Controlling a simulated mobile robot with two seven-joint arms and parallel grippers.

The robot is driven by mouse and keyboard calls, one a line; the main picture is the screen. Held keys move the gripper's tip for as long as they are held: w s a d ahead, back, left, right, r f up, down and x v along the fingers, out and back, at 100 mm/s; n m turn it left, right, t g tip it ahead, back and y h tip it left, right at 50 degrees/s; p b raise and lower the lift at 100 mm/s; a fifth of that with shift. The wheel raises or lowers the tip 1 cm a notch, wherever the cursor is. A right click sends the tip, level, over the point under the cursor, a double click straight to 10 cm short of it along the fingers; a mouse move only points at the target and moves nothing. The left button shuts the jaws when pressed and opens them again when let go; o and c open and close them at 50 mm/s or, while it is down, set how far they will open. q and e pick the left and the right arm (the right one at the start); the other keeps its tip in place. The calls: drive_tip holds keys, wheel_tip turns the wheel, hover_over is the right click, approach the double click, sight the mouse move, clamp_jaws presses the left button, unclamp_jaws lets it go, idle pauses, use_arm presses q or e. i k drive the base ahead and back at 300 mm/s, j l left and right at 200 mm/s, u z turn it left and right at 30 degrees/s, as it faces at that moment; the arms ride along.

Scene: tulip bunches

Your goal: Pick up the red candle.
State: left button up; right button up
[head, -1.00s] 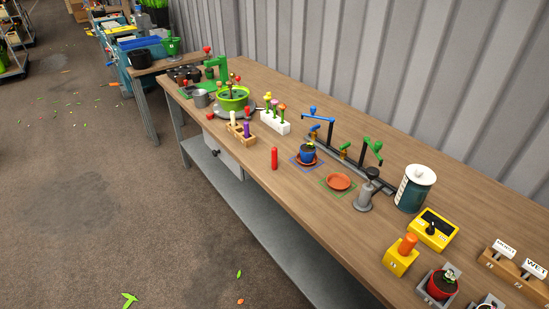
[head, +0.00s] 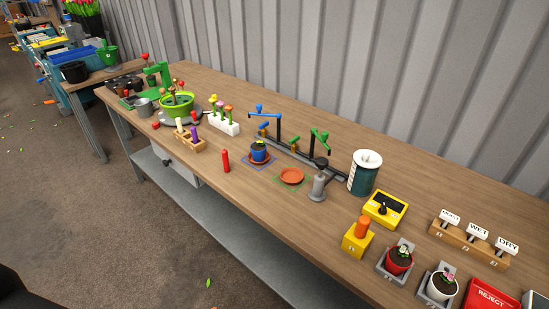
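The red candle (head: 225,161) stands upright on the wooden workbench (head: 290,225), close to its front edge. It is a slim plain red cylinder. To its left is a small wooden holder (head: 191,146) with a cream and a purple candle in it. To its right is a blue pot (head: 259,151) on a red saucer inside a blue square outline. Nothing touches the red candle. Neither of my grippers can be made out in the head view.
An empty terracotta saucer (head: 291,176) and a grey metal pump (head: 319,180) stand right of the blue pot. A white flower block (head: 224,124) and a green bowl (head: 177,104) are behind left. A yellow box (head: 357,238) is at right. Bare wood lies right of the candle along the front.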

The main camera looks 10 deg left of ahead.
sight(224, 152)
drive_tip(key=j+z, duration=0.2)
drive_tip(key=z, duration=0.15)
drive_tip(key=i+j+z, duration=0.1)
drive_tip(key=z, duration=0.25)
drive_tip(key=j+z, duration=0.65)
drive_tip(key=k+j+z, duration=0.3)
drive_tip(key=j, duration=0.2)
drive_tip(key=k+j+z, duration=0.15)
drive_tip(key=j, duration=0.3)
drive_tip(key=j+z, duration=0.15)
drive_tip(key=j, duration=0.3)
drive_tip(key=k+j, duration=0.2)
drive_tip(key=j, duration=0.2)
drive_tip(key=k+j, duration=0.2)
drive_tip(key=j, duration=0.2)
drive_tip(key=k+j, duration=0.15)
drive_tip(key=j, duration=0.25)
drive_tip(key=k+j+z, duration=0.1)
drive_tip(key=j, duration=0.3)
drive_tip(key=k, duration=0.1)
